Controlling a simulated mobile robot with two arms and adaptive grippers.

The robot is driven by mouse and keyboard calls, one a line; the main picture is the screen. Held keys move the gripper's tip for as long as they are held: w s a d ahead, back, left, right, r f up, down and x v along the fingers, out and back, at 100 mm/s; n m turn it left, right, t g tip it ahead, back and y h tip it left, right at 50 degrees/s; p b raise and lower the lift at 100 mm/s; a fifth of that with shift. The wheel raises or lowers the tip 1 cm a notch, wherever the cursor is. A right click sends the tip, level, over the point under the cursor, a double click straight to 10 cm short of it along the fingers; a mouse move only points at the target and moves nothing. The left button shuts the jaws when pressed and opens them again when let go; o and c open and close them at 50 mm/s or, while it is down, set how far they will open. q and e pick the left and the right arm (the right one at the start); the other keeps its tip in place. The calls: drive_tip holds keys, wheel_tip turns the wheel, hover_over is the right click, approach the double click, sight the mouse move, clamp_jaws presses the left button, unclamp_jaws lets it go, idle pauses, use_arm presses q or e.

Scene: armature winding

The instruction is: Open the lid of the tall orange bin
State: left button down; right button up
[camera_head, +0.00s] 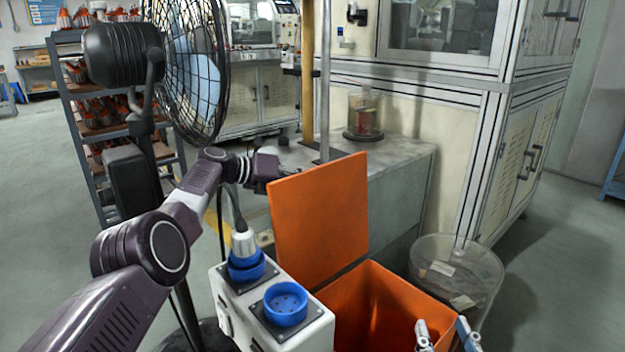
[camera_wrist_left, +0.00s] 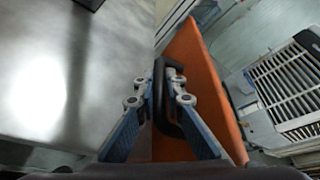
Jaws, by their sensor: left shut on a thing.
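The tall orange bin (camera_head: 415,305) stands at the lower middle of the head view, and its inside shows. Its orange lid (camera_head: 322,212) is raised, roughly upright, at the bin's far left side. In the left wrist view the lid (camera_wrist_left: 208,90) is seen nearly edge-on, with a black handle (camera_wrist_left: 162,100) on its outer face. My left gripper (camera_wrist_left: 159,92) is shut on this handle; in the head view its fingers are mostly hidden behind the lid. My right gripper (camera_head: 443,328) is at the bottom edge, over the bin's front right, fingers apart and empty.
A white box with blue round sockets (camera_head: 285,303) stands left of the bin. A clear round container (camera_head: 455,272) is at its right. A grey bench (camera_head: 400,160) is behind the lid. A large fan (camera_head: 190,65) is near my left arm. Open floor lies at right.

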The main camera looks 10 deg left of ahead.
idle(0.4)
use_arm(q)
drive_tip(key=c, duration=2.3)
unclamp_jaws()
